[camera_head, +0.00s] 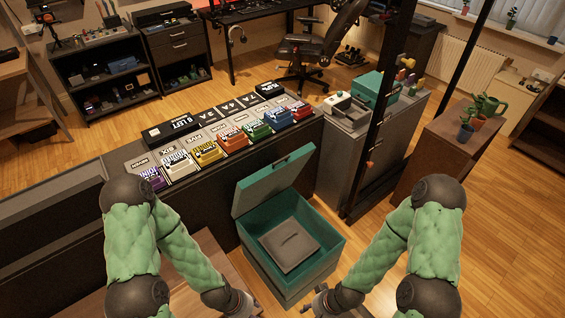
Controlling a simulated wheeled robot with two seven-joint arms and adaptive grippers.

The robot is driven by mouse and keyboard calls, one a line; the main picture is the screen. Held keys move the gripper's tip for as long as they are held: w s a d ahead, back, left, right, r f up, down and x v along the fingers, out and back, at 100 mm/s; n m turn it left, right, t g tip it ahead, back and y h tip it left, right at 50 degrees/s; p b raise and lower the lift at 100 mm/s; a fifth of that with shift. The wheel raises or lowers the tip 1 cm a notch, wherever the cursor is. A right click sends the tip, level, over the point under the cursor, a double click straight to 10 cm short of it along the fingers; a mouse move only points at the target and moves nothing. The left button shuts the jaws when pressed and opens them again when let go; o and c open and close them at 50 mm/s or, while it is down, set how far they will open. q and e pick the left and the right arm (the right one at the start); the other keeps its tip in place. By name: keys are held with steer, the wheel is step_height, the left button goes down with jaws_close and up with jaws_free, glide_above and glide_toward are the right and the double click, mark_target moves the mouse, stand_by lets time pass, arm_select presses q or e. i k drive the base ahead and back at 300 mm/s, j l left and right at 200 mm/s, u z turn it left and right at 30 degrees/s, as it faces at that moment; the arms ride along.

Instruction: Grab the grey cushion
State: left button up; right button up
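The grey cushion (289,248) is a flat, square, grey-brown pad with a short dark slit or handle near its middle. It lies inside an open teal box (328,240) at the lower centre, with its lid (275,180) tilted up at the back. My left gripper (252,309) is at the bottom edge, left of and nearer than the box. My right gripper (312,306) is at the bottom edge, just right of the box's near corner. Both grippers are partly cut off, small and dark, and apart from the cushion. Their finger openings cannot be made out.
A dark counter with several coloured pedals (232,137) stands behind the box. A grey cabinet (340,165) with a teal case (375,88) is to the right, beside a dark upright post (377,130). Wooden floor (500,215) is open at the right.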

mark_target(288, 244)
steer(key=k, duration=0.45)
steer(key=u, duration=0.45)
steer(key=k+u, duration=0.15)
steer(key=u, duration=0.3)
steer(key=j+u, duration=0.1)
steer(key=u, duration=0.35)
steer(key=l+u, duration=0.45)
steer(key=l, duration=0.55)
steer(key=k+l+u, duration=0.1)
steer(key=l+u, duration=0.35)
steer(key=l, duration=0.55)
steer(key=k+l, duration=0.1)
steer(key=l, duration=0.55)
